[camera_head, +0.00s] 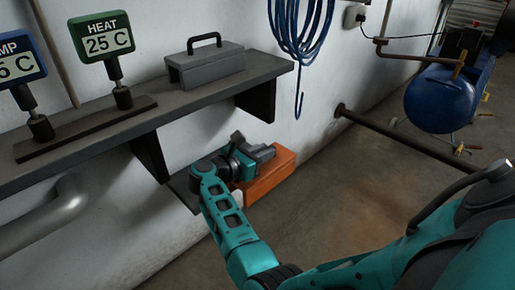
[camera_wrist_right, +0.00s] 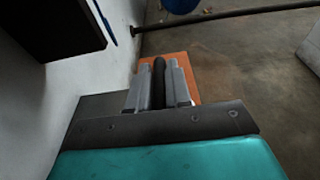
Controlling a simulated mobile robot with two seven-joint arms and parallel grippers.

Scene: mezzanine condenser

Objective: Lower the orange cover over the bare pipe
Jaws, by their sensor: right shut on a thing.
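An orange block-shaped cover (camera_head: 272,178) hangs beside the white wall, below the shelf level. My right gripper (camera_head: 254,158) is shut at its top. In the right wrist view my right gripper (camera_wrist_right: 161,85) has its two grey fingers on either side of a dark handle (camera_wrist_right: 159,75) on the orange cover (camera_wrist_right: 182,62). The fingers hide part of the cover. A dark bare pipe (camera_head: 408,142) runs out from the wall to the right, apart from the cover. The pipe also shows in the right wrist view (camera_wrist_right: 220,16). My left gripper is out of view.
A dark wall shelf (camera_head: 180,103) carries a grey toolbox (camera_head: 206,66) and a green HEAT display (camera_head: 102,36) reading 25 C. A blue hose (camera_head: 300,30) hangs on the wall. A blue tank (camera_head: 440,98) stands beyond the pipe. The concrete floor (camera_head: 350,190) is clear.

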